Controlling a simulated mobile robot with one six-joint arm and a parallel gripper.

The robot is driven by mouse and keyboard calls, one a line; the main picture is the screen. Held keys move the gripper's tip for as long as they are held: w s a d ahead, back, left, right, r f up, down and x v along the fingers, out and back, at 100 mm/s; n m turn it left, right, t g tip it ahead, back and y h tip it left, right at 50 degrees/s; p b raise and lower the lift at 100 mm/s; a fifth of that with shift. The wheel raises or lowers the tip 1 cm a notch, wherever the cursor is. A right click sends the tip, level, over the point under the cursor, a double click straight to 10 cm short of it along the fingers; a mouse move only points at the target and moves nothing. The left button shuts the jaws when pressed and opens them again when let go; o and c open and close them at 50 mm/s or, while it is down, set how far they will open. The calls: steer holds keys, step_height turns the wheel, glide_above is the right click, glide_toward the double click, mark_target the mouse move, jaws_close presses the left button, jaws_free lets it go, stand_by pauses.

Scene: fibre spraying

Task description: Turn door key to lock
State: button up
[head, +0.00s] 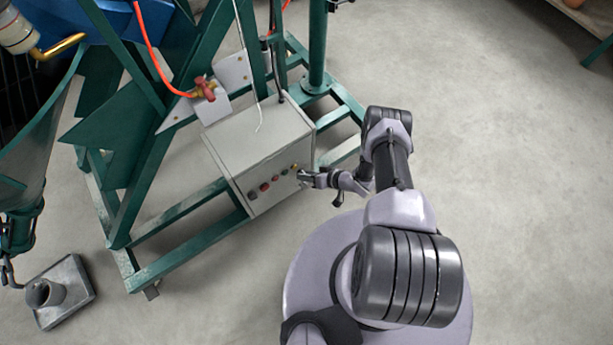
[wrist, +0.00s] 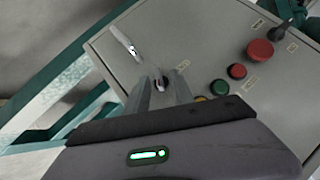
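The grey control box (head: 258,140) stands on the green frame, with its front panel facing my arm. In the wrist view, a silver latch-like fitting (wrist: 125,43) with a small dark detail at its lower end sits near the panel's left edge. It may hold the door key; it is too small to be sure. My gripper (wrist: 161,80) is at the panel, to the lower right of that fitting. In the head view my gripper (head: 302,176) reaches the panel's right end.
A large red button (wrist: 260,51), a smaller red one (wrist: 237,71), a green one (wrist: 219,87) and a yellow one (wrist: 200,99) line the panel. A black switch (wrist: 287,30) sits beyond. Green frame bars (head: 190,212) surround the box. Open floor (head: 520,180) lies right.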

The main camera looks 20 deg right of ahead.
steer(key=shift+c, duration=0.2)
jaws_close()
steer(key=p, duration=0.1)
steer(key=n+h+p, duration=0.1)
steer(key=p, duration=0.1)
steer(key=shift+s+a+r+h, duration=0.1)
steer(key=shift+a+r+h, duration=0.15)
steer(key=shift+r+h, duration=0.05)
steer(key=shift+a+f+n+t+h+p, duration=0.1)
steer(key=shift+n+t+h+p, duration=0.25)
steer(key=shift+h+p, duration=0.5)
steer(key=shift+a+f+n+t+h+p, duration=0.1)
steer(key=shift+n+t+h+p, duration=0.15)
steer(key=shift+n+h+p, duration=0.5)
steer(key=shift+m, duration=0.3)
